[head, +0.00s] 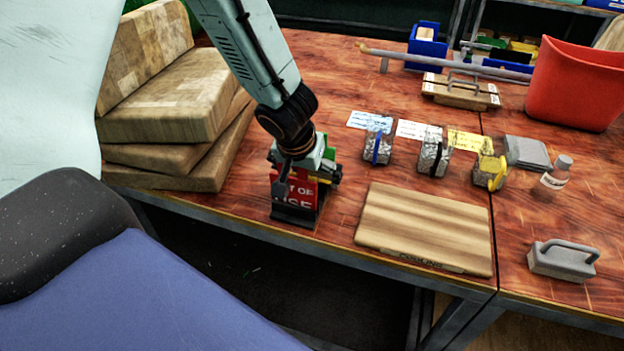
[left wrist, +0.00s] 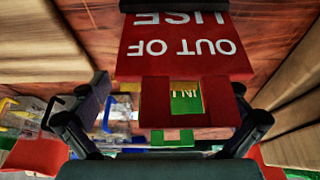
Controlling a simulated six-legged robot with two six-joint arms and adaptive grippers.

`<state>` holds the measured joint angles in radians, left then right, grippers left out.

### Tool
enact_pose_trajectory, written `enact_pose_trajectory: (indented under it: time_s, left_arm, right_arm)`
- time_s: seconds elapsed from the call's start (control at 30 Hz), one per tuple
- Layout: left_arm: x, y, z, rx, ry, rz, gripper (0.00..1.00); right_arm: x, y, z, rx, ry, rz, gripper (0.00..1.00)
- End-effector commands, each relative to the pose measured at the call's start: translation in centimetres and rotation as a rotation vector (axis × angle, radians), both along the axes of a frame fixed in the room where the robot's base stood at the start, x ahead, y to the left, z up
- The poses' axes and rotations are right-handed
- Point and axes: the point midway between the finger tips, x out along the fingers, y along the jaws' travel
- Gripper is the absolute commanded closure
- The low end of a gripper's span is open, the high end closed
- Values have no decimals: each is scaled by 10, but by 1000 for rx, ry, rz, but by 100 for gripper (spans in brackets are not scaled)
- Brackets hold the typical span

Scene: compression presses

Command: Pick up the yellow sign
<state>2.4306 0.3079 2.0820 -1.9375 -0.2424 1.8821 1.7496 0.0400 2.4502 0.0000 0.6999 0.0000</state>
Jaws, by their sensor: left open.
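My left gripper (head: 301,167) points down over a small sign stand at the front edge of the table. Its fingers are open; the left wrist view shows them spread (left wrist: 170,98). A red sign (head: 300,192) reading OUT OF USE is on the stand, directly below the gripper. It also shows upside down in the left wrist view (left wrist: 182,46). A green sign (left wrist: 187,103) with partly hidden lettering shows behind red parts. A yellow card (head: 464,139) lies behind a yellow-clamped jar. My right gripper is not in view.
Stacked wooden boards (head: 165,110) stand close left of the stand. A wooden board (head: 425,225) lies to its right. Several jars, a red bin (head: 577,85), a small bottle (head: 556,177) and a grey handled block (head: 562,261) are farther right.

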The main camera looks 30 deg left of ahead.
Motion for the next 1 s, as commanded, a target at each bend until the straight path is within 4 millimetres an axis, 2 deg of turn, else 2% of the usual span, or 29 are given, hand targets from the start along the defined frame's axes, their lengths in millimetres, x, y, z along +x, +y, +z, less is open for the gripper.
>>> enact_pose_trajectory:
  time_s: [0.13,0.5,0.63,0.67,0.87,1.0]
  left_arm:
    - [-3,-1,-4,-8,11,1,0]
    - [-4,-2,-5,-9,13,2,31]
    - [-4,-2,-5,-10,14,2,39]
    - [-4,-2,-5,-10,14,2,44]
    - [-5,-2,-4,-10,15,2,44]
    - [-5,-2,10,-10,14,3,44]
  right_arm:
    - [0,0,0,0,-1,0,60]
    - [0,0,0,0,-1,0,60]
    - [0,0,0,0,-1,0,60]
    - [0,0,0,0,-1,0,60]
    - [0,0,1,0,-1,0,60]
    - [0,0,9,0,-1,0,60]
